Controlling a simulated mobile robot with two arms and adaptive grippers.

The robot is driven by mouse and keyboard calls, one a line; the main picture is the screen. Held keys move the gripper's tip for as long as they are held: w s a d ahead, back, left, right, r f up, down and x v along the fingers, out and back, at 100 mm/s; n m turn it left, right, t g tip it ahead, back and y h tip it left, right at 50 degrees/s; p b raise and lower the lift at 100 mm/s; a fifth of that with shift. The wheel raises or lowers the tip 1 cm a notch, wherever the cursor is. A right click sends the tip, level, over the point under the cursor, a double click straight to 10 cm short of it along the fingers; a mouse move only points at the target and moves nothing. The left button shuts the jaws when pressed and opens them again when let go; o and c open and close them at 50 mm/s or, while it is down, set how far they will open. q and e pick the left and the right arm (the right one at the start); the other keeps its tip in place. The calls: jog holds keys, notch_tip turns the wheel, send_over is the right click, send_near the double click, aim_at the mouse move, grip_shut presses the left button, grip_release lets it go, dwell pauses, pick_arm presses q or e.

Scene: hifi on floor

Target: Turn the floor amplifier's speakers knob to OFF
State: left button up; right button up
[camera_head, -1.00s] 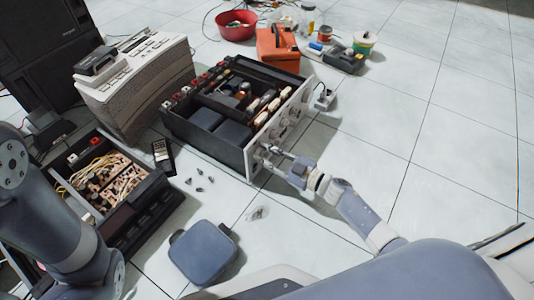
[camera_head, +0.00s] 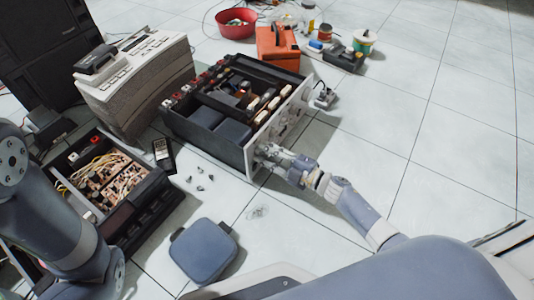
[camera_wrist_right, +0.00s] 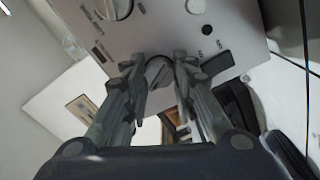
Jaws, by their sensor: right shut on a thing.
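The floor amplifier (camera_head: 205,128) lies with its top open, and its silver front panel (camera_head: 277,125) faces right in the head view. My right gripper (camera_head: 271,156) is at the near lower end of this panel. In the right wrist view its fingers are closed around a round silver knob (camera_wrist_right: 158,70), one finger on each side. The knob's pointer mark and printed label cannot be read, so I cannot tell its setting. A larger knob (camera_wrist_right: 112,8) and a smaller one (camera_wrist_right: 195,6) are beside it on the panel. My left gripper is not in view.
An open chassis with wiring (camera_head: 110,180) and a grey pouch (camera_head: 203,250) lie near the amplifier. A stack with a beige device (camera_head: 135,65) stands behind left. An orange box (camera_head: 278,50) and a red bowl (camera_head: 237,24) are at the back. Floor to the right is clear.

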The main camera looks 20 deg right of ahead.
dwell(0.5)
jog(key=o, duration=1.1)
jog(key=shift+s+d, duration=0.1)
jog(key=v, duration=1.2)
